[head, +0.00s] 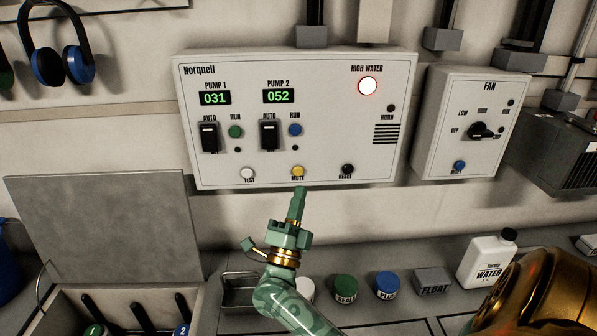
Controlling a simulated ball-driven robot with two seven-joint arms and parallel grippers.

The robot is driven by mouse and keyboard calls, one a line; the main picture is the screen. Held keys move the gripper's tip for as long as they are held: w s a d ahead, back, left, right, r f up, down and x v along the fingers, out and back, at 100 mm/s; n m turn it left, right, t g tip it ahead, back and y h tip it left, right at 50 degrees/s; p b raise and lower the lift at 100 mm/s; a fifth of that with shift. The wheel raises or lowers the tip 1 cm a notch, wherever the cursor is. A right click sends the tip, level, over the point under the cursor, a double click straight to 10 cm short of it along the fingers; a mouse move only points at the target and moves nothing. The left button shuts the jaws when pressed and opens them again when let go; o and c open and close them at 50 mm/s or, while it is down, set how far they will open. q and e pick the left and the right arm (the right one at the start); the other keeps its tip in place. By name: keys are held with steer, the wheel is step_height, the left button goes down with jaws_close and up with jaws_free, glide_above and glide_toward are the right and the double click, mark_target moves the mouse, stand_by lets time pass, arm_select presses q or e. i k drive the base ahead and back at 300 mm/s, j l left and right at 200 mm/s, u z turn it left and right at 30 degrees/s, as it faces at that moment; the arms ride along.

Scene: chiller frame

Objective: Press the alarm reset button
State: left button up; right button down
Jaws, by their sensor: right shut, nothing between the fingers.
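The Norquell control panel (330,120) hangs on the wall. Its black RESET button (347,170) sits on the bottom row at the right, with its label beneath. The yellow MUTE button (298,171) is to its left, and the white TEST button (248,174) is further left. The round HIGH WATER lamp (368,86) at the upper right glows white with a red rim. My right gripper (299,193) is shut and empty. Its tip points up, just below the MUTE label and to the lower left of RESET; contact with the panel cannot be told. My left gripper is not in view.
A FAN box (465,120) with its own blue reset button (459,166) is to the right. Below lie a metal tray (238,290), labelled jars (345,288), a FLOAT box (433,281) and a WATER jug (488,258). An open-lidded box (100,215) is at left.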

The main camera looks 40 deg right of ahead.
mark_target(348, 169)
steer(key=k+j, duration=0.75)
steer(key=j, duration=0.2)
